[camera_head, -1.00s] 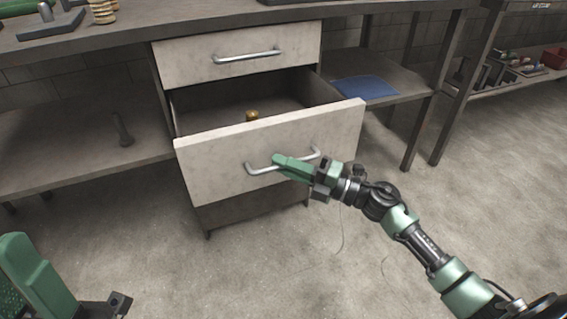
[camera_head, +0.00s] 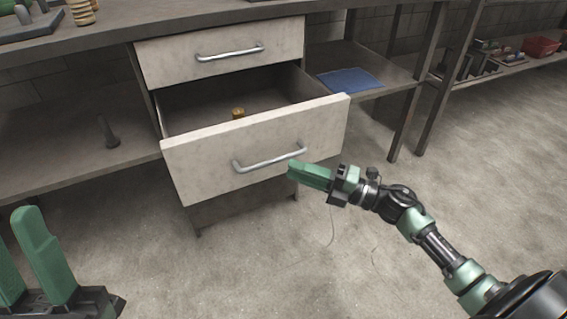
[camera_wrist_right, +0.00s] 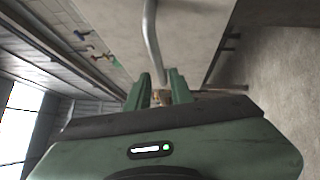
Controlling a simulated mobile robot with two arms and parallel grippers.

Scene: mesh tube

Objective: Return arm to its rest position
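My right gripper (camera_head: 291,172) comes in from the lower right in the head view. Its green fingers are just right of the silver handle (camera_head: 268,161) on the pulled-out lower drawer (camera_head: 225,165). In the right wrist view, the two fingers (camera_wrist_right: 159,80) stand apart with a gap between them, and the handle (camera_wrist_right: 152,40) runs just beyond the tips, not gripped. My left gripper (camera_head: 14,226) is at the lower left edge, partly cut off, with its green fingers apart and nothing seen between them.
The lower drawer stands open with a small brown-gold object (camera_head: 238,113) inside. The upper drawer (camera_head: 215,50) is shut. A blue flat item (camera_head: 349,80) lies on the right shelf, and a dark upright object (camera_head: 108,132) stands on the left shelf. The floor (camera_head: 390,270) in front is clear.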

